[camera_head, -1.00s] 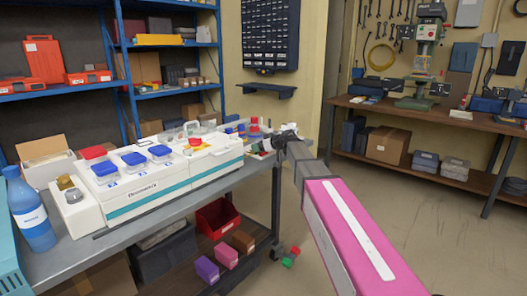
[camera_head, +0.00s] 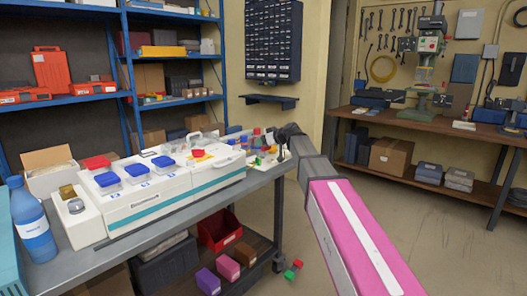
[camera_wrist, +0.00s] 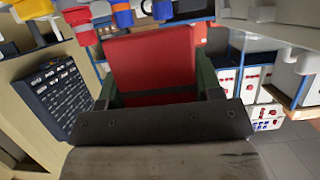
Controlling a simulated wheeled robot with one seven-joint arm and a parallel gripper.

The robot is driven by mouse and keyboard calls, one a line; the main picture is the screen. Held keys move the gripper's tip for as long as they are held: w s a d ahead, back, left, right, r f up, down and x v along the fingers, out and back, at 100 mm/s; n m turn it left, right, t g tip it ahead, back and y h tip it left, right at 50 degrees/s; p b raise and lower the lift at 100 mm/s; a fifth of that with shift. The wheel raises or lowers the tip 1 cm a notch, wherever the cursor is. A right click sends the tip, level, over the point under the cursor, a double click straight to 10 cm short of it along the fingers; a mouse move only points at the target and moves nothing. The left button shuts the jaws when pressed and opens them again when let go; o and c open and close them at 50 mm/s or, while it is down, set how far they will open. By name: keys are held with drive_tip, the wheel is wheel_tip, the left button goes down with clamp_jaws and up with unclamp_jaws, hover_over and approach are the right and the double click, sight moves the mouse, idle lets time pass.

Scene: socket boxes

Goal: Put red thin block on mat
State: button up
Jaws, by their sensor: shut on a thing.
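In the wrist view a red block (camera_wrist: 152,62) with a broad flat face sits between the two dark green fingers of my gripper (camera_wrist: 154,82). My gripper is shut on it. In the head view my gripper (camera_head: 268,146) is at the far right end of the grey workbench (camera_head: 140,238), among small coloured items; the held block is too small there to tell apart. I cannot make out a mat for certain in either view.
White boxes (camera_head: 160,203) with blue and red lidded containers run along the bench. A blue bottle (camera_head: 33,226) stands at the left. Below are a red bin (camera_head: 218,230) and several coloured blocks. Open floor (camera_head: 420,215) lies to the right.

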drive_tip(key=s+d+r+m+t+h, duration=0.1)
drive_tip(key=d+r+m+h, duration=0.1)
drive_tip(key=d, duration=0.6)
drive_tip(key=s+d+r+m+t+h, duration=0.2)
drive_tip(key=d+m+h, duration=0.3)
drive_tip(key=d, duration=0.3)
drive_tip(key=s+d+r+m+t+h, duration=0.1)
drive_tip(key=d+r+m+t+h, duration=0.1)
drive_tip(key=d, duration=0.7)
drive_tip(key=shift+s+r+m+h, duration=0.4)
drive_tip(key=shift+m+h, duration=0.3)
drive_tip(key=shift+h, duration=0.2)
drive_tip(key=shift+a, duration=0.1)
drive_tip(key=w+a+f+n+g+y, duration=0.2)
drive_tip(key=a+n+y, duration=0.3)
drive_tip(key=a, duration=0.7)
drive_tip(key=w+a+f+n+g+y, duration=0.2)
drive_tip(key=a+n+y, duration=0.3)
drive_tip(key=a, duration=0.7)
drive_tip(key=shift+w+a+f+n+g+y, duration=0.3)
drive_tip(key=shift+w+a+f+g+y, duration=0.1)
drive_tip(key=shift+f+g, duration=0.15)
drive_tip(key=shift+f, duration=4.75)
